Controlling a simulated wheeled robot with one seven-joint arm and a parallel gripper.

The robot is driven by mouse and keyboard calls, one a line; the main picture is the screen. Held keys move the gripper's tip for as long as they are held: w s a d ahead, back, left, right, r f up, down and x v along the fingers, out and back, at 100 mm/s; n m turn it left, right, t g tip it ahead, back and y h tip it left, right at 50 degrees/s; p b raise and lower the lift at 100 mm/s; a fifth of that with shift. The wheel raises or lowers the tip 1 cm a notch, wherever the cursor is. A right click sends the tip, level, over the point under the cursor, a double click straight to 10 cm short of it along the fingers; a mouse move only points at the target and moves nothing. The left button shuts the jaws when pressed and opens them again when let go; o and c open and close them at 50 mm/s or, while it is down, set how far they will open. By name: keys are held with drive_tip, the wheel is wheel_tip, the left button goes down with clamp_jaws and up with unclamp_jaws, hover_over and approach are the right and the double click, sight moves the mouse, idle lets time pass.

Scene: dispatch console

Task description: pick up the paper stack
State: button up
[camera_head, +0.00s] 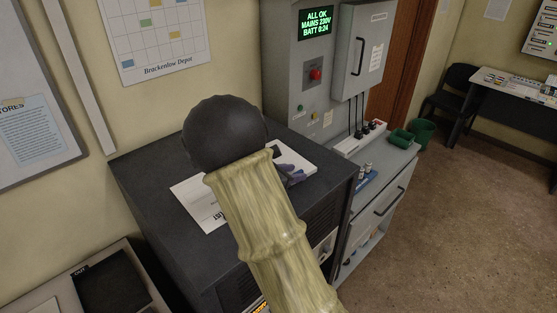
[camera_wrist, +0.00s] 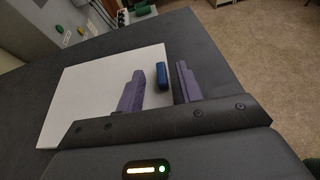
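The paper stack (camera_wrist: 95,95) is a flat white block on a dark cabinet top in the wrist view. In the head view, white paper shows beside my gripper (camera_head: 290,174), with much hidden behind my arm. My gripper also shows in the wrist view (camera_wrist: 160,72), with two purple fingers apart. The left finger is over the stack and the right finger is at its right edge. A small blue object (camera_wrist: 162,77) shows between the fingers, near that edge. I cannot tell whether the fingers touch anything.
The dark cabinet (camera_head: 155,165) carries a printed sheet (camera_head: 195,205) left of my arm. A grey console (camera_head: 300,85) stands behind, with a white power strip (camera_head: 360,138), a green tray (camera_head: 401,138) and a green bin (camera_head: 423,134). Floor is open at the right.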

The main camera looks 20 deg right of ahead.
drive_tip(key=shift+s, duration=0.1)
idle(0.3)
clamp_jaws()
wheel_tip(320, 180, up, 10)
drive_tip(key=b, duration=0.2)
drive_tip(key=shift+b, duration=0.35)
drive_tip(key=shift+s, duration=0.1)
idle(0.4)
